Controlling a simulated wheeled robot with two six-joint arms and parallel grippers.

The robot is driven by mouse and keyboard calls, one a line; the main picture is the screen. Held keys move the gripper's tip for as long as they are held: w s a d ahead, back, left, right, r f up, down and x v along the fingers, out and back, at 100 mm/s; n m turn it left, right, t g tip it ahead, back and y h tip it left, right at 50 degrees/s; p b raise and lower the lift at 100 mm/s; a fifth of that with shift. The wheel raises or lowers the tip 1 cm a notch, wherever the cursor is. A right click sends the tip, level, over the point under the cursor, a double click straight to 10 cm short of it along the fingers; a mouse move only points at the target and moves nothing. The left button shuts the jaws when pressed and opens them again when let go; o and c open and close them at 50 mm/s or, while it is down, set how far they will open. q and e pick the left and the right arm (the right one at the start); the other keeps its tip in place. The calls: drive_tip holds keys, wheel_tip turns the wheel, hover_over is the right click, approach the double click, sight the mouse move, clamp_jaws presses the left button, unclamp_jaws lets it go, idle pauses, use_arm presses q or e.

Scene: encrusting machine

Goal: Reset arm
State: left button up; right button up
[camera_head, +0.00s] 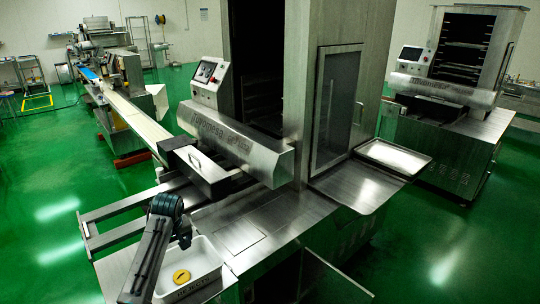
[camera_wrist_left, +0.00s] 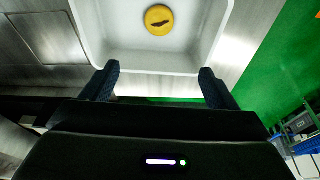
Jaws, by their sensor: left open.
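My left arm (camera_head: 150,255) comes up from the bottom left in the head view and bends over at a dark joint beside a white bin. My left gripper (camera_wrist_left: 158,83) is open, its two dark fingers set wide apart with nothing between them. It is above the near edge of the white bin (camera_wrist_left: 125,58), which also shows in the head view (camera_head: 203,262). A round yellow piece with a dark mark (camera_wrist_left: 159,19) lies on the bin floor, apart from the fingers. It also shows in the head view (camera_head: 181,277). My right gripper is in neither view.
The bin sits on a steel counter (camera_head: 265,232) in front of a large steel machine with a control panel (camera_head: 208,75). A conveyor (camera_head: 135,117) runs to the back left. A steel tray (camera_head: 394,157) sits at the right. Green floor is open on both sides.

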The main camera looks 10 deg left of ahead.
use_arm(q)
drive_tip(key=s+d+f+m, duration=0.3)
drive_tip(key=s+d+f, duration=0.15)
drive_tip(key=s, duration=0.45)
drive_tip(key=s+d+f+m, duration=0.25)
drive_tip(key=s+f, duration=0.25)
drive_tip(key=s, duration=0.5)
drive_tip(key=s+d+r+m+t+h, duration=0.1)
drive_tip(key=s+d+r+m, duration=0.15)
drive_tip(key=s, duration=0.75)
drive_tip(key=s+d+r+m+t+h, duration=0.1)
drive_tip(key=s+d+r+m, duration=0.15)
drive_tip(key=s, duration=0.85)
wheel_tip(320, 180, down, 34)
drive_tip(key=a+g+b, duration=0.2)
drive_tip(key=s+a+f+n+g+b, duration=0.1)
drive_tip(key=s+f, duration=1.7)
drive_tip(key=f, duration=0.1)
drive_tip(key=shift+s+a+f+b, duration=0.15)
drive_tip(key=shift+a+f+b, duration=0.05)
drive_tip(key=shift+f+b, duration=0.1)
